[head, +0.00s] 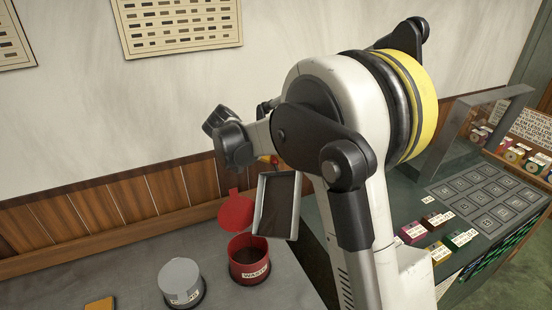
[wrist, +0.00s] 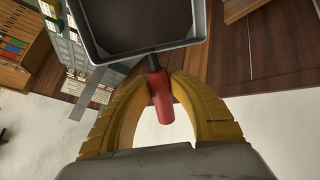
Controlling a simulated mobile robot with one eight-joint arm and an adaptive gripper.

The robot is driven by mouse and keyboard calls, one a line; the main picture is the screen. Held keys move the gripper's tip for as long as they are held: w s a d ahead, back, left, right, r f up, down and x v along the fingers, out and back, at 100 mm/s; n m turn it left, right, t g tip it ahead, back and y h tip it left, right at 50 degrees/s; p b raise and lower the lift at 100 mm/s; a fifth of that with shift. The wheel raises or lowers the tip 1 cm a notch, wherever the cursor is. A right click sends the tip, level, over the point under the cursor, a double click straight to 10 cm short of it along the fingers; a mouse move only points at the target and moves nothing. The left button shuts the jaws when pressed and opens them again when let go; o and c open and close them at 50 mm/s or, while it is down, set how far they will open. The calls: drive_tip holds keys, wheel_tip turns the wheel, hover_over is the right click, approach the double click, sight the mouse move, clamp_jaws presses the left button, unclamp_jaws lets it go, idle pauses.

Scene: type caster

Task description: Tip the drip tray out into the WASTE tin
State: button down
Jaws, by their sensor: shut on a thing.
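The drip tray (head: 277,207) is a shallow metal pan with a dark inside. It hangs steeply tilted above the bench, over and slightly right of the WASTE tin. In the wrist view my gripper (wrist: 158,90) is shut on its red handle (wrist: 161,100), with the pan (wrist: 135,22) beyond the yellow fingers. In the head view my arm mostly hides the gripper. The WASTE tin (head: 247,271) is a red, open round tin with a dark inside. Its red round lid (head: 236,211) stands raised behind it. I cannot tell whether anything is still in the tray.
A grey lidded tin (head: 181,282) stands left of the WASTE tin. A yellow-orange block (head: 99,304) lies at the front left. To the right, a dark green counter holds small coloured boxes (head: 438,249) and a square-marked panel (head: 483,193). A wood-panelled wall runs behind the bench.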

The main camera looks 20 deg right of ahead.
drive_tip(key=shift+a, duration=0.1)
drive_tip(key=shift+s+a+r+h, duration=0.15)
drive_tip(key=shift+a+r+h, duration=0.4)
drive_tip(key=shift+a, duration=0.25)
drive_tip(key=shift+a+r, duration=0.1)
drive_tip(key=shift+a, duration=0.05)
drive_tip(key=shift+s+a+r+h+b, duration=0.15)
drive_tip(key=shift+a+r+h+b, duration=0.35)
drive_tip(key=shift+a, duration=0.2)
drive_tip(key=shift+a, duration=0.1)
drive_tip(key=shift+s+a+r+t+h+b, duration=0.15)
drive_tip(key=shift+a+r+h+b, duration=0.1)
drive_tip(key=shift+a, duration=0.2)
drive_tip(key=shift+a+r+t+h+b, duration=0.1)
drive_tip(key=shift+a+t+h+b, duration=0.1)
drive_tip(key=shift+a, duration=0.35)
